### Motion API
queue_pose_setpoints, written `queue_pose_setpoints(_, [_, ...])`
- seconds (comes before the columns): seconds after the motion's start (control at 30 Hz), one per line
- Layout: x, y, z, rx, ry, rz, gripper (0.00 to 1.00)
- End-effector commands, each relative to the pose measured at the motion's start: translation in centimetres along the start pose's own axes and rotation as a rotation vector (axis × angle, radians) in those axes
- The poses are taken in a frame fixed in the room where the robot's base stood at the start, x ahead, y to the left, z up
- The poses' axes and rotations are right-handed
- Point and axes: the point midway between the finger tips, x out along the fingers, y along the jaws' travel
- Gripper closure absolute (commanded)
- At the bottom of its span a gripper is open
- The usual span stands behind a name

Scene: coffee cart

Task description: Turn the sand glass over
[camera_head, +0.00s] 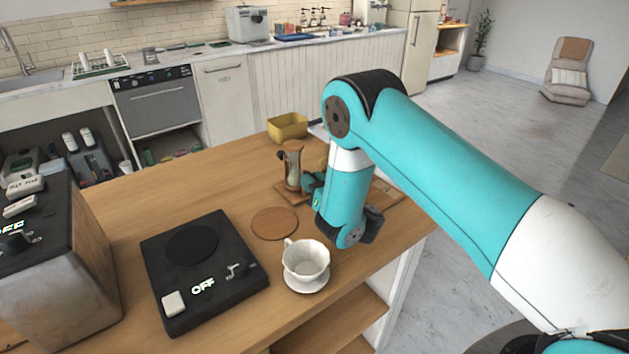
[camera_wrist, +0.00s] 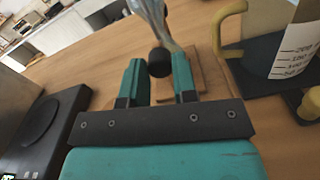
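The sand glass (camera_head: 293,172) stands upright on the wooden counter, with a wooden top and a clear glass body. It has a dark round knob at its side. In the wrist view its glass part shows at the top (camera_wrist: 150,14), cut off by the frame edge. A dark round knob (camera_wrist: 160,62) lies between my gripper's fingertips (camera_wrist: 159,68). The fingers are apart, one on each side of the knob; I cannot see firm contact. In the head view my gripper (camera_head: 312,184) is close to the sand glass's right side, partly hidden by my arm.
A round wooden coaster (camera_head: 275,223) lies between. A yellow bin (camera_head: 287,126) stands behind the sand glass. A marked jug (camera_wrist: 285,45) with a yellow handle is close on the right.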

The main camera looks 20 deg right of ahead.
Motion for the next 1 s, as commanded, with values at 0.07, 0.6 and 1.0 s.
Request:
queue_pose_setpoints(0.07, [-0.02,0.05,0.01,0.0,0.0,0.002,0.97])
queue_pose_setpoints(0.6, [-0.13,-0.17,0.1,0.193,0.0,0.0,0.97])
queue_pose_setpoints(1.0, [-0.19,-0.27,0.14,0.565,0.001,-0.003,0.97])
